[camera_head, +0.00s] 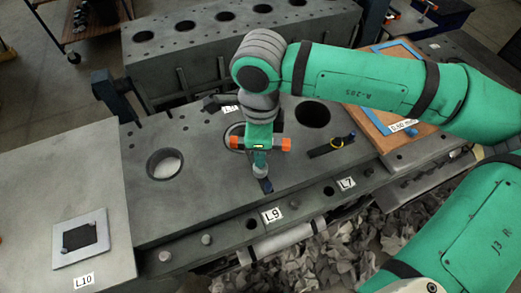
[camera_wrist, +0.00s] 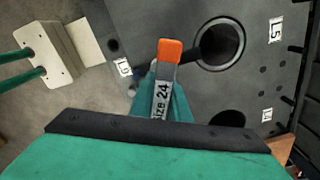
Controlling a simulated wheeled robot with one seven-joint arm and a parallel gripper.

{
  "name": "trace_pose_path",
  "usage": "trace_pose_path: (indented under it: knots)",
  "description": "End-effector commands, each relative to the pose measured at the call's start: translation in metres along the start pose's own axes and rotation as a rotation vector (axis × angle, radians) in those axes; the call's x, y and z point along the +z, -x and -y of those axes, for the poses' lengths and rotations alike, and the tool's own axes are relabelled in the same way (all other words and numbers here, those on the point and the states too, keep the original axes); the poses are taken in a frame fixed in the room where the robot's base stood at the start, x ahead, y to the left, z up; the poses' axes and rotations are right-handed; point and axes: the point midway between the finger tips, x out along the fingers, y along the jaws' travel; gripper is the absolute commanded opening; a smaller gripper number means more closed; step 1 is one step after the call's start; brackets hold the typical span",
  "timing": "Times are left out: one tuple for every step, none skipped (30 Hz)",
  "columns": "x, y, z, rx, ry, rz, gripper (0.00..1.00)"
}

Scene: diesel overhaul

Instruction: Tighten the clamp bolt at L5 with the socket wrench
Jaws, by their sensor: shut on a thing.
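My gripper (camera_head: 260,134) is shut on the socket wrench (camera_head: 285,145), a T-shaped tool with orange handle ends and a grey shaft pointing down. In the wrist view, one orange end of the wrench (camera_wrist: 169,52) and its "size 24" label show between the teal fingers of my gripper (camera_wrist: 168,92). A rotated label (camera_wrist: 275,30) in the wrist view seems to read L5.
The grey engine block (camera_head: 200,205) has open bores, one left (camera_head: 165,164) and one right (camera_head: 312,114). Labels L9 (camera_head: 272,215) and L7 (camera_head: 346,183) mark the front edge. A wooden tray (camera_head: 362,120) is behind my arm.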

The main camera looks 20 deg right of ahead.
Motion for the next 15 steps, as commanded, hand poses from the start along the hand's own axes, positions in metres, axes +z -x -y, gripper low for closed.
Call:
trace_pose_path:
  knots:
    - [0.0, 0.0002, 0.0005, -0.002, -0.055, -0.001, 0.0]
    - [0.0001, 0.0001, 0.0005, -0.002, -0.09, -0.001, 0.0]
    - [0.0001, 0.0, 0.0004, -0.001, -0.137, -0.001, 0.0]
    - [0.0002, 0.0, 0.0004, -0.001, -0.172, -0.001, 0.0]
    - [0.0003, -0.0001, 0.0003, -0.001, -0.208, -0.001, 0.0]
    - [0.0006, -0.0002, 0.0003, -0.001, -0.253, -0.001, 0.0]
    - [0.0008, -0.0003, 0.0003, -0.001, -0.288, -0.001, 0.0]
    - [0.0008, -0.0003, 0.0004, -0.001, -0.323, -0.001, 0.0]
    - [0.0008, -0.0003, 0.0003, -0.001, -0.371, -0.001, 0.0]
    - [0.0009, -0.0004, 0.0003, 0.0, -0.407, -0.001, 0.0]
    - [0.0009, -0.0004, 0.0003, 0.0, -0.442, -0.001, 0.0]
    - [0.0011, -0.0004, 0.0003, 0.0, -0.489, -0.001, 0.0]
    - [0.0013, -0.0004, 0.0004, -0.001, -0.524, 0.0, 0.0]
    - [0.0014, -0.0003, 0.0005, -0.001, -0.56, 0.0, 0.0]
    - [0.0015, -0.0003, 0.0006, -0.002, -0.607, 0.0, 0.0]
